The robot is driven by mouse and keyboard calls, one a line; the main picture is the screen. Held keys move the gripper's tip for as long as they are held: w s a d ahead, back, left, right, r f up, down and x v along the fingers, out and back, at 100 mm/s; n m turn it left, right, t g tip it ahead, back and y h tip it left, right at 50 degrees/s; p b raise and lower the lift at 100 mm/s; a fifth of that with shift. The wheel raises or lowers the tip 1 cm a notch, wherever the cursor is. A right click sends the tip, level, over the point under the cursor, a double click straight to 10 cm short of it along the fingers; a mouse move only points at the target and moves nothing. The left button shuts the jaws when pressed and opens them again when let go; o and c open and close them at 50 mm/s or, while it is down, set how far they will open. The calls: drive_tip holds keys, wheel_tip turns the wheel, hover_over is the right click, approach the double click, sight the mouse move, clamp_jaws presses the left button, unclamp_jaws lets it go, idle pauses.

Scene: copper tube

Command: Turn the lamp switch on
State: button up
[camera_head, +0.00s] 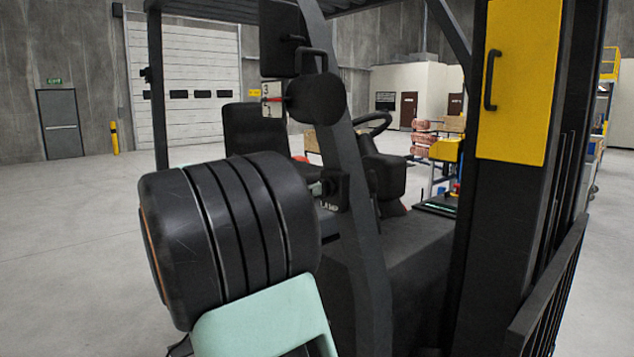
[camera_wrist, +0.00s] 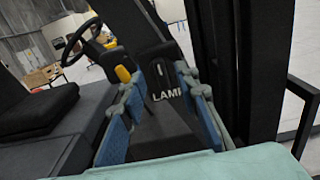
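The lamp switch (camera_wrist: 161,72) appears in the wrist view as a small dark part on a black panel. White lettering reading "LAM" (camera_wrist: 167,95) is below it, its end cut off by a finger. In the head view, part of the white lettering (camera_head: 328,207) shows beside my dark wrist, under a small black block. My gripper (camera_wrist: 158,84) is open, its two blue-grey fingers apart on either side of the switch and lettering, with nothing held. Contact with the panel cannot be told. The switch's on or off position is unclear.
The switch panel is on a forklift with a seat (camera_head: 252,130), a steering wheel (camera_head: 372,124) and a slanted dark post (camera_head: 350,200). A yellow-ended part (camera_wrist: 122,73) is near the left finger. The mast (camera_head: 510,230) stands to the right. Open floor (camera_head: 70,250) is at left.

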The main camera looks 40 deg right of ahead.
drive_tip(key=d, duration=0.4)
drive_tip(key=shift+w+p, duration=0.15)
drive_tip(key=shift+p, duration=0.15)
drive_tip(key=shift+c, duration=0.6)
clamp_jaws()
